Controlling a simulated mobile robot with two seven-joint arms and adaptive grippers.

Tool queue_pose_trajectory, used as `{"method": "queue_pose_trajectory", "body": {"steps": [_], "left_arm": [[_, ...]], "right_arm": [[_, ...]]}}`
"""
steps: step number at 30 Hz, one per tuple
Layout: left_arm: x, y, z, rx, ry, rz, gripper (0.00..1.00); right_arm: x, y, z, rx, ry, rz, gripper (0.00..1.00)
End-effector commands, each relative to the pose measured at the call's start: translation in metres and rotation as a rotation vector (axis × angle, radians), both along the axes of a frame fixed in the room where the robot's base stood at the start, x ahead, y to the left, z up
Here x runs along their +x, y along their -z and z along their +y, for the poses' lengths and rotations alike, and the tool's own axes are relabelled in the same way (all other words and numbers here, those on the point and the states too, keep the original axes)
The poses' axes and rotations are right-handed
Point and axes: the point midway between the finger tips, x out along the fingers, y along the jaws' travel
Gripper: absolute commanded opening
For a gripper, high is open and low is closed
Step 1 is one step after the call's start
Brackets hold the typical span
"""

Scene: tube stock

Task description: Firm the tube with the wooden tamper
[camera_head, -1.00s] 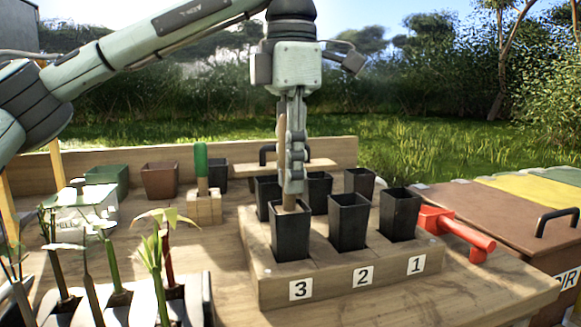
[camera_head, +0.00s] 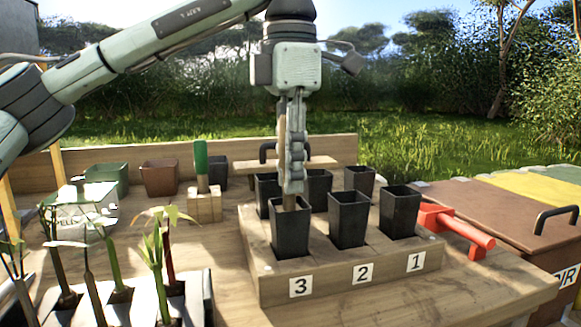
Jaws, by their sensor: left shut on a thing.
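My left gripper (camera_head: 292,188) points straight down over the black tube (camera_head: 290,232) at number 3 in the wooden rack (camera_head: 350,286). It is shut on the wooden tamper (camera_head: 282,130), whose shaft shows beside the fingers. The tamper's lower end goes into the mouth of tube 3, and its tip is hidden inside. Black tubes at number 2 (camera_head: 348,222) and number 1 (camera_head: 399,212) stand upright in the front row. More black tubes stand behind them. My right gripper is not in view.
Seedlings (camera_head: 158,262) stand in a tray at the lower left. A green-handled tool (camera_head: 201,165) stands in a wooden block (camera_head: 204,206). Brown (camera_head: 160,178) and green pots sit behind. A red tool (camera_head: 462,230) lies right of the rack, with a brown-lidded bin (camera_head: 495,216) beyond.

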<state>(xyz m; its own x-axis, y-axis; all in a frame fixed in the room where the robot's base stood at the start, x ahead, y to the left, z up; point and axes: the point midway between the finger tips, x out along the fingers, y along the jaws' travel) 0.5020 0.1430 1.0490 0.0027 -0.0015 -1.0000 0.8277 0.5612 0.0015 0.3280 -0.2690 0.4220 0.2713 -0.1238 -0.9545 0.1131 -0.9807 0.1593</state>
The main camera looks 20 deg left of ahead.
Motion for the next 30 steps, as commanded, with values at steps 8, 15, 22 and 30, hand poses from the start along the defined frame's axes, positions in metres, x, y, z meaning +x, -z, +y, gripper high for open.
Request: {"method": "queue_pose_trajectory", "body": {"steps": [8,15,22,30], "left_arm": [[0.000,0.004,0.000,0.003,0.002,0.007,0.00],[0.000,-0.010,-0.001,0.002,0.002,0.006,0.00],[0.000,-0.025,-0.001,0.001,0.002,0.003,0.00],[0.000,-0.042,0.000,0.001,0.001,0.003,0.00]], "right_arm": [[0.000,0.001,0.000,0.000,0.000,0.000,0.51],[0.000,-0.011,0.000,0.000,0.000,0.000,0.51],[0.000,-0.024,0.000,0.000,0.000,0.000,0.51],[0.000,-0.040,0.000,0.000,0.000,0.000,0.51]]}}
